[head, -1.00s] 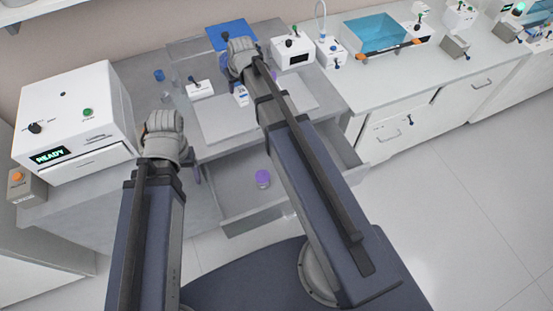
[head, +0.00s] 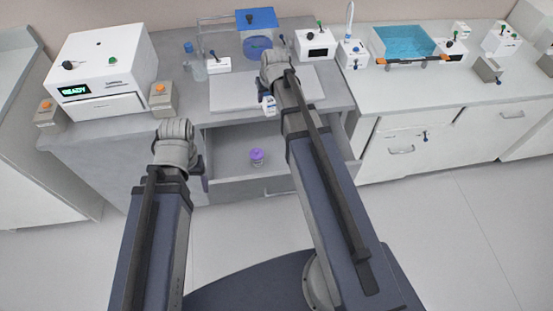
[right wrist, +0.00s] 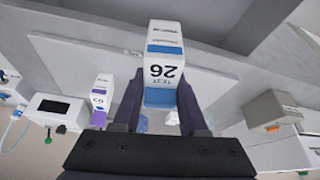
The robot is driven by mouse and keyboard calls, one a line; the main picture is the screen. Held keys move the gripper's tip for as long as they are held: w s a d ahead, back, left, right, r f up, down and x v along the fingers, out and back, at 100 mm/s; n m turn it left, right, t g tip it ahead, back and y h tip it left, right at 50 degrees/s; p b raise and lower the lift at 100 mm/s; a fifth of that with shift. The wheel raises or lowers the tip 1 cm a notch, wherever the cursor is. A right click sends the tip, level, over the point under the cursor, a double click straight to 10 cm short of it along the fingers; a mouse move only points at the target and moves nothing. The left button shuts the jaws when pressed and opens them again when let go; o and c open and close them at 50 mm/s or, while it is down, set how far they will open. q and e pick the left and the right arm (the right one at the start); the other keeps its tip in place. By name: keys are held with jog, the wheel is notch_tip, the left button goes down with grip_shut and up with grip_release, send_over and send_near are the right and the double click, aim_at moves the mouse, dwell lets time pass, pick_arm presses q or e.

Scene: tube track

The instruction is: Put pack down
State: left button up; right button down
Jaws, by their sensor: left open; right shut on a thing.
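A white pack with blue bands and the label "TEST 26" (right wrist: 165,62) is in my right gripper (right wrist: 160,105). The pack also shows in the head view (head: 269,106), at the near edge of a flat pale board (head: 228,94) on the counter. My right gripper (head: 265,97) is shut on it; my wrist hides part of this. I cannot tell how high the pack is above the board. My left gripper (head: 198,165) is open in front of the counter, left of the open drawer, with its fingers mostly hidden by my wrist.
The open drawer (head: 230,170) below the counter holds a purple-capped container (head: 257,155). A white machine (head: 105,68) stands at the left. A white-and-purple pack (right wrist: 102,95) and a small screen device (right wrist: 58,108) show in the right wrist view. A blue-lidded bath (head: 402,42) is at the right.

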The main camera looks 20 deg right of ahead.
jog(key=s+d+f+m+b, duration=0.1)
jog(key=s+d+f+b, duration=0.2)
jog(key=d+f+b, duration=0.2)
jog(key=s+d+f+m+b, duration=0.1)
jog(key=s+d+f+b, duration=0.2)
jog(key=d+f+b, duration=0.3)
notch_tip(320, 180, down, 4)
jog(key=b, duration=0.3)
jog(key=shift+s+d+f+h, duration=0.15)
jog(key=shift+s+d+h, duration=0.05)
jog(key=shift+h, duration=0.2)
notch_tip(320, 180, down, 10)
jog(key=b, duration=1)
jog(key=shift+f+b, duration=0.15)
jog(key=shift+b, duration=0.2)
jog(key=shift+c, duration=2.2)
grip_release()
